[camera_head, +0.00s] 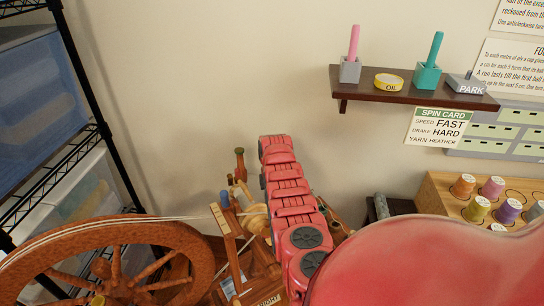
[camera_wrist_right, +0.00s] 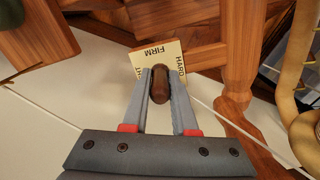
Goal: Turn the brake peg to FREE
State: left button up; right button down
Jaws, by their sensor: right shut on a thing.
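The brake peg (camera_wrist_right: 160,85) is a dark brown wooden knob in the right wrist view, standing at a pale card (camera_wrist_right: 146,64). The card reads FIRM at the top and HARD at the right, with a partly hidden label at the left. The peg's long side runs up and down in the picture, toward FIRM; its exact pointing is hard to tell. My right gripper (camera_wrist_right: 161,90) is shut on the peg, a grey finger on each side. In the head view my right arm hides the gripper and peg. My left gripper is not in view.
The spinning wheel's rim (camera_head: 130,225) and wooden posts (camera_head: 232,235) stand left of my arm. A wall shelf (camera_head: 400,92) holds pegs, an OIL tin and a PARK block. The spin card (camera_head: 438,127) reads BRAKE HARD. A bobbin rack (camera_head: 438,192) is at right.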

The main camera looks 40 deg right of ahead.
dwell(0.4)
jog(key=c, duration=0.7)
grip_release()
jog(key=shift+w+r, duration=0.1)
jog(key=shift+r, duration=0.45)
notch_tip(320, 180, up, 16)
jog(key=p, duration=0.2)
jog(key=shift+r, duration=0.15)
